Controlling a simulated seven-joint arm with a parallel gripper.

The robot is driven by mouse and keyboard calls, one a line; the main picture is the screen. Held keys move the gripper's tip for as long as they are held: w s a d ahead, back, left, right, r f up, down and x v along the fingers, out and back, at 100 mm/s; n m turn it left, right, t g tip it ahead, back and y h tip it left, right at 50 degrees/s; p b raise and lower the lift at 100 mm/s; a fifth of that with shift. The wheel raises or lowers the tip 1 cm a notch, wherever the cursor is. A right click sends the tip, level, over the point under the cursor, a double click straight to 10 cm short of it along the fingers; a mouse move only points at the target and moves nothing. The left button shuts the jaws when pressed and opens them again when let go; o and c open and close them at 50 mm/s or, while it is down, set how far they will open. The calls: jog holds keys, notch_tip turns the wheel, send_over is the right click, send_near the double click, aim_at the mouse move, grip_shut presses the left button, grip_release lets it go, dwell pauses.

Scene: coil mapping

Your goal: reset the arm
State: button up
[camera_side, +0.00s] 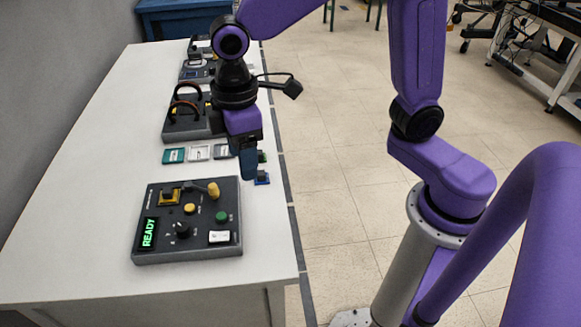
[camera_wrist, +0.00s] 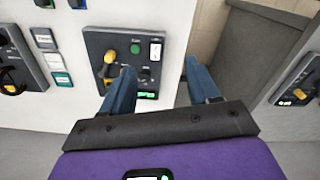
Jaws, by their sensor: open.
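My gripper (camera_side: 249,170) hangs fingers-down above the right edge of the white table, behind the front control box. In the wrist view my gripper (camera_wrist: 160,78) has its two blue fingers well apart with nothing held between them. The dark control box (camera_side: 190,245) lies near the table's front, with a lit green READY display (camera_side: 149,232), a yellow lever (camera_side: 213,190), yellow and green buttons and a black knob. The box also shows in the wrist view (camera_wrist: 95,42), partly hidden by one finger.
Several small tiles, including a teal one (camera_side: 173,156) and a white one (camera_side: 198,153), lie behind the box. A small blue-based block (camera_side: 262,178) sits by the table's right edge. A dark box with curved cables (camera_side: 180,128) stands farther back. The table's left side (camera_side: 75,200) is clear.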

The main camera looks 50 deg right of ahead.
jog(key=s+d+f, duration=0.2)
jog(key=s+d, duration=1.3)
jog(key=s, duration=0.2)
jog(key=shift+c, duration=0.2)
jog(key=shift+r, duration=0.1)
jog(key=c, duration=0.5)
jog(key=shift+w+a, duration=0.2)
jog(key=shift+w, duration=0.1)
jog(key=c, duration=0.5)
jog(key=shift+m, duration=0.8)
jog(key=w+a+f, duration=0.1)
jog(key=w+a, duration=0.2)
jog(key=w, duration=0.1)
jog(key=w+a+f, duration=0.1)
jog(key=w+a, duration=0.3)
jog(key=w, duration=0.1)
jog(key=w+a+f, duration=0.1)
jog(key=w+a, duration=0.2)
jog(key=w, duration=0.2)
jog(key=shift+a+f, duration=0.15)
jog(key=shift+a, duration=0.1)
grip_shut()
jog(key=w+a+f+m, duration=0.1)
jog(key=w+a+f, duration=0.1)
jog(key=w+f, duration=0.3)
jog(key=w+a+f+m, duration=0.1)
jog(key=w+a+f, duration=0.15)
jog(key=w, duration=0.45)
jog(key=shift+a+f, duration=0.2)
jog(key=shift+f, duration=3.05)
